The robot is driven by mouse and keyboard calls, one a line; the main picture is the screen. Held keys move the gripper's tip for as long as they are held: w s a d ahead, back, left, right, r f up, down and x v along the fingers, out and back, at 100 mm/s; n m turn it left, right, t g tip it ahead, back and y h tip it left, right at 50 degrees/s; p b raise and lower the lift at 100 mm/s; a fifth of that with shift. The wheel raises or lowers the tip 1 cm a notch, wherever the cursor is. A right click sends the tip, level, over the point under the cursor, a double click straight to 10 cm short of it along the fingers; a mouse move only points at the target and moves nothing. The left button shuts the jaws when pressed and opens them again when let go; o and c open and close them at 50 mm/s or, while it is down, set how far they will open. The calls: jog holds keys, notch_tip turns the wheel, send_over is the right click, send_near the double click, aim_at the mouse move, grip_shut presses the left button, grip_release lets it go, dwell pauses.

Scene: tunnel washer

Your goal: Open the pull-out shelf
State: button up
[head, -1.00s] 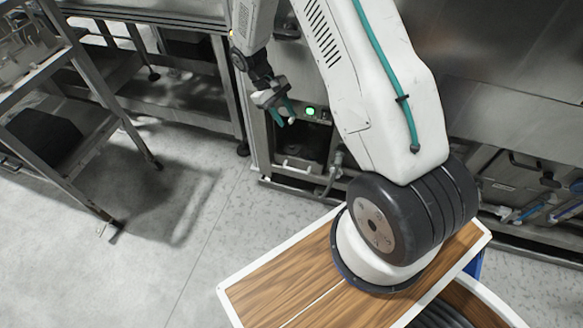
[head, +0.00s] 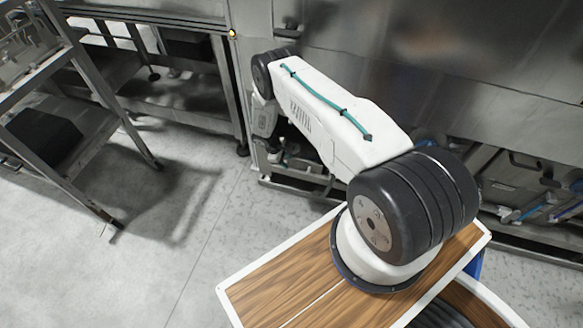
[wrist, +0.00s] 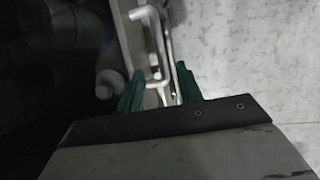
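The pull-out shelf (head: 292,184) is low in the front of the steel machine in the head view, partly hidden by my arm. In the wrist view its pale U-shaped handle (wrist: 157,42) runs lengthwise ahead of my gripper (wrist: 159,74). The two teal fingers are spread apart. The near end of the handle lies between or just beyond their tips. I cannot tell whether they touch it.
A metal rack (head: 90,190) stands at the left on the grey floor (head: 185,235). A steel table (head: 190,95) is behind it. Pipes and blue hoses (head: 535,212) run along the machine's base at the right. The floor in front of the shelf is clear.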

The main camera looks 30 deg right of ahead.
aim_at(293, 169)
jog(key=x, duration=0.6)
jog(key=shift+s, duration=0.1)
grip_shut()
